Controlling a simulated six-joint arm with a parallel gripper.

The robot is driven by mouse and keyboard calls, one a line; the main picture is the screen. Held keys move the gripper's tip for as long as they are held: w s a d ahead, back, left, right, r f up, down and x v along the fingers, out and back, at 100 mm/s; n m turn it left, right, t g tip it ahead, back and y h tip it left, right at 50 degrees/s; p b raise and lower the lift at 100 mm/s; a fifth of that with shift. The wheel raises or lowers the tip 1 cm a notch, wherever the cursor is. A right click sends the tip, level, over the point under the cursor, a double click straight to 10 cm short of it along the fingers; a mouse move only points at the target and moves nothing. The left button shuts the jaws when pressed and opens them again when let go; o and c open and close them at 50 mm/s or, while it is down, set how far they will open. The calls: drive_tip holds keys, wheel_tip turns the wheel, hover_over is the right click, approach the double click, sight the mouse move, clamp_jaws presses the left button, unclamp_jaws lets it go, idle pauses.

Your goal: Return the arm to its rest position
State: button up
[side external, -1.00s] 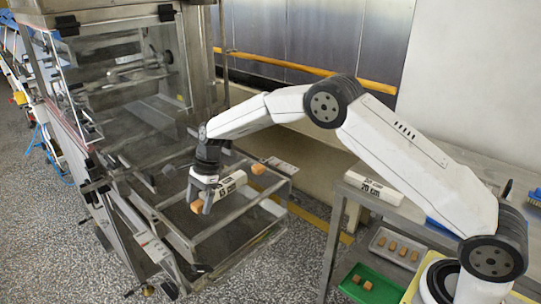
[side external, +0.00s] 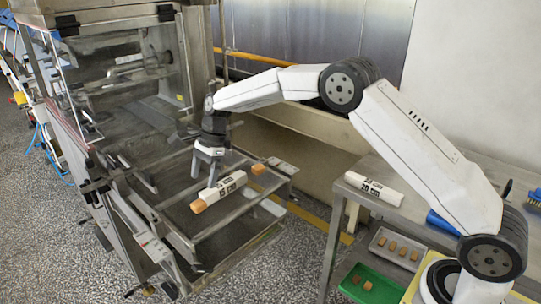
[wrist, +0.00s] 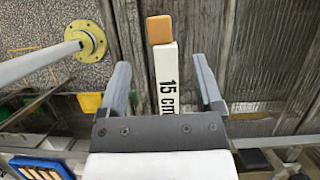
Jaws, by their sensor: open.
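The jaws appear clear of the block.
Another brown piece (side external: 258,168) sits at the frame's far right. A white block marked "20 cm" (side external: 374,189) lies on the steel table (side external: 340,200). A grey tray (side external: 377,232) and a green tray (side external: 352,291) hold brown pieces. The machine housing stands at left.

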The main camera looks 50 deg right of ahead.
drive_tip(key=shift+d+r, duration=0.1)
drive_tip(key=shift+r, duration=0.2)
drive_tip(key=shift+s+d, duration=0.1)
drive_tip(key=s+d+n+t+h, duration=0.1)
drive_tip(key=s+d+n, duration=0.2)
drive_tip(key=s, duration=0.7)
drive_tip(key=s+d+f+n+t+h, duration=0.1)
drive_tip(key=s+d+n+h, duration=0.1)
drive_tip(key=s+n, duration=0.6)
drive_tip(key=s+d+f+n+h, duration=0.1)
drive_tip(key=s+d+n, duration=0.3)
drive_tip(key=s, duration=0.8)
drive_tip(key=shift+d+f+n+t+h, duration=0.2)
drive_tip(key=shift+f+n+t+h, duration=0.15)
drive_tip(key=shift+n, duration=0.85)
